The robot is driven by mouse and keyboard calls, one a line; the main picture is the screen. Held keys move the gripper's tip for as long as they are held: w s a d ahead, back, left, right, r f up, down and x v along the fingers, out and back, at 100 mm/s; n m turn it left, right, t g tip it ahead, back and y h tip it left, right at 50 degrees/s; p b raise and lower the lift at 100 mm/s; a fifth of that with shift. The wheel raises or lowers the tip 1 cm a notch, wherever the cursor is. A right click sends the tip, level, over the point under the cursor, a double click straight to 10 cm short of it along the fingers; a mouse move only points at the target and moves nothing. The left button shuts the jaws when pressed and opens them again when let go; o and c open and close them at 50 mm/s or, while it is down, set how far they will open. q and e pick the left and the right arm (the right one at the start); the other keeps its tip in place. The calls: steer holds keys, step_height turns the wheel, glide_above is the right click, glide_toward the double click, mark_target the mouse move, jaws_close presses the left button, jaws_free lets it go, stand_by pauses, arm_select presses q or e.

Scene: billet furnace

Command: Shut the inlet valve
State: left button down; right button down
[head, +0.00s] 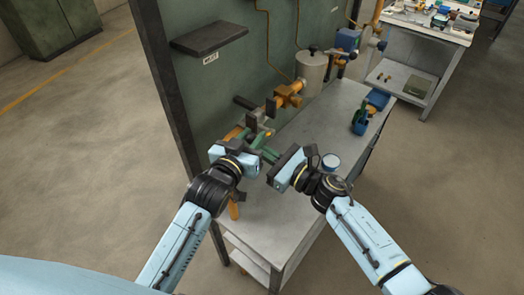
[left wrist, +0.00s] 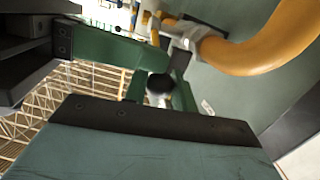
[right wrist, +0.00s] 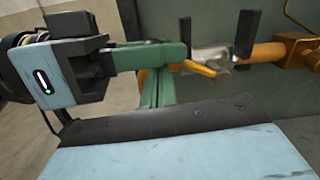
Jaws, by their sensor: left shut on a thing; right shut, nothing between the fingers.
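The inlet valve is a grey metal body (right wrist: 212,55) with a yellow-orange lever (right wrist: 203,69), set in an orange pipe along the green panel. My left gripper (head: 259,138) is shut at the valve. In the left wrist view its green fingers close around a dark rounded knob (left wrist: 158,85), which looks like the end of the valve's handle; the fingers hide most of the grip. The left fingers also show in the right wrist view, reaching to the lever. My right gripper (head: 268,154) is shut and empty, just right of the left one.
A brass fitting (head: 289,93) and pale cylinder (head: 312,72) are farther along. A dark shelf (head: 208,38) juts from the panel.

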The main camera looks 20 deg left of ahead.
steer(key=shift+w+a+r, duration=0.1)
steer(key=shift+a+r, duration=0.05)
steer(key=shift+r, duration=0.5)
arm_select(q)
steer(key=c, duration=1.2)
jaws_free()
steer(key=shift+o, duration=0.2)
steer(key=shift+f, duration=0.1)
arm_select(e)
steer(key=shift+r, duration=0.1)
steer(key=shift+a, duration=0.1)
arm_select(q)
steer(key=shift+s, duration=0.15)
